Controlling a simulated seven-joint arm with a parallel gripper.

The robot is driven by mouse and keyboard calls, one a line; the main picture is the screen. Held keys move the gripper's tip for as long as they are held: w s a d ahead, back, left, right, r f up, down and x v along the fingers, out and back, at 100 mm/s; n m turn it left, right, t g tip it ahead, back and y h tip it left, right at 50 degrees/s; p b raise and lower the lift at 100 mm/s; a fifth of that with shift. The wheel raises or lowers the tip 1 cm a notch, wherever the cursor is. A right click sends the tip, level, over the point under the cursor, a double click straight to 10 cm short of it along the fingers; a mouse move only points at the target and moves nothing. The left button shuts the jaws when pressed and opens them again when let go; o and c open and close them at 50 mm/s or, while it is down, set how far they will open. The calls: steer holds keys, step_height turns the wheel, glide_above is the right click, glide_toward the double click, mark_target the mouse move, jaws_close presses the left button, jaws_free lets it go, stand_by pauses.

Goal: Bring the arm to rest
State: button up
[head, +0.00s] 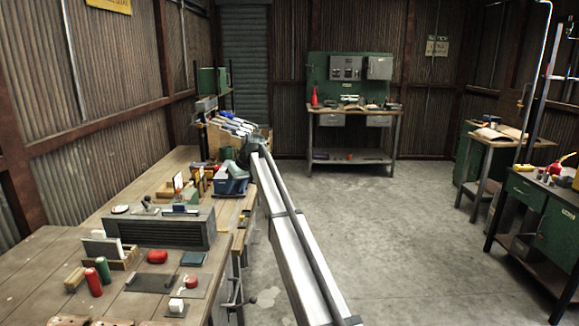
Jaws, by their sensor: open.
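The wooden workbench (38,248) fills the left side. A long pale beam (297,262) with a dark bar along it runs from the bottom middle up to the bench's right edge. A dark fitting sits at its far end.
A grey ribbed box (158,231), a blue bin (231,184), red and green cylinders (93,282) and small parts crowd the bench. A green-backed table (352,112) stands at the back wall; green cabinets (541,213) stand right. The concrete floor (400,220) between is clear.

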steer(key=s+d+f+m+g+h, duration=0.1)
steer(key=s+d+f+m, duration=0.1)
steer(key=s+d+f, duration=0.75)
steer(key=s+d+f+m+h, duration=0.2)
steer(key=s+d+f, duration=0.3)
steer(key=s+f, duration=1)
steer(key=s+d+f+m+g+h, duration=0.15)
steer(key=s+d+f, duration=0.6)
steer(key=f, duration=1.05)
steer(key=s+d+f+m+g, duration=0.1)
steer(key=s+d+f, duration=0.4)
steer(key=s, duration=0.9)
steer(key=s+d+f+m+g, duration=0.1)
steer(key=s+d+f+g, duration=0.2)
steer(key=s, duration=1.2)
steer(key=s+d+f+m+g, duration=0.1)
steer(key=s+d+f+g, duration=0.1)
steer(key=s+d+f, duration=0.7)
steer(key=s+f, duration=0.4)
steer(key=s, duration=0.1)
steer(key=shift+s+d+f+g, duration=0.2)
steer(key=shift+s+f+g, duration=0.1)
steer(key=shift+g, duration=0.05)
